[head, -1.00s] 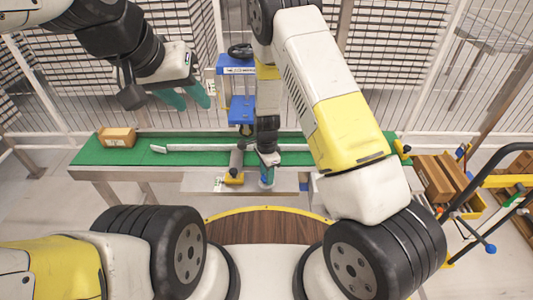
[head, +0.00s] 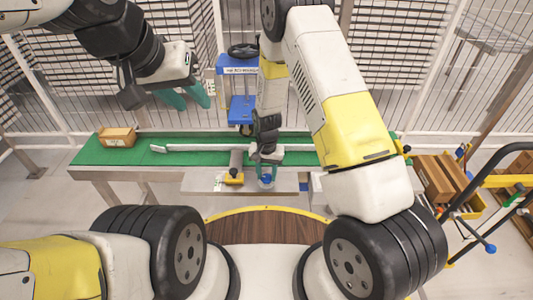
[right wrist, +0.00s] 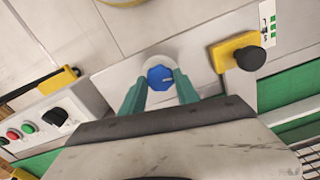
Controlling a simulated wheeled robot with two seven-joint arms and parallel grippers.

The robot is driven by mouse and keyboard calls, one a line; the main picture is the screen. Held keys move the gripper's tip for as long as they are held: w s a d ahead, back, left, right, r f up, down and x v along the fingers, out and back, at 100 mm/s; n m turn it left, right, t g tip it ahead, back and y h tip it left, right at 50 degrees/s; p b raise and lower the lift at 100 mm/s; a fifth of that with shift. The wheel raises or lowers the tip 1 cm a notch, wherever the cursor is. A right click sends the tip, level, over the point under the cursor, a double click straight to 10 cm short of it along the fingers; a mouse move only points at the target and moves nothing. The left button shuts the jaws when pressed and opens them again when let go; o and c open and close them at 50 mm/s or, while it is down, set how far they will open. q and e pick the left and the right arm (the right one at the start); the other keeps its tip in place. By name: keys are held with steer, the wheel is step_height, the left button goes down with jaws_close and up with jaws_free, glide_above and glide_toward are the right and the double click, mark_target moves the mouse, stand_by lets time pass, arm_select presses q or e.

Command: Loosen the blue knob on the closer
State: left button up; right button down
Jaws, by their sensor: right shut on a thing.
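The blue knob (right wrist: 159,77) is a faceted disc on a round pale mount, on a grey metal panel. It also shows small in the head view (head: 267,179), at the front of the green-topped bench, below the blue press-like machine (head: 238,80). My right gripper (right wrist: 160,82) has its two teal fingers on either side of the knob, closed on it. In the head view, my right gripper (head: 266,166) partly covers the knob. My left gripper (head: 186,97) is raised over the bench's left part, its teal fingers apart and empty.
A yellow block with a black knob (right wrist: 237,54) sits close right of the blue knob. A box with coloured buttons (right wrist: 42,118) is at left. A cardboard box (head: 117,137) stands on the green bench surface (head: 180,157). A wire fence stands behind.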

mark_target(267, 177)
steer(key=n, duration=0.4)
steer(key=shift+w+n, duration=0.1)
steer(key=shift+n, duration=2.1)
steer(key=c, duration=0.9)
jaws_free()
steer(key=shift+r, duration=0.1)
step_height(267, 177, up, 8)
steer(key=shift+f, duration=0.2)
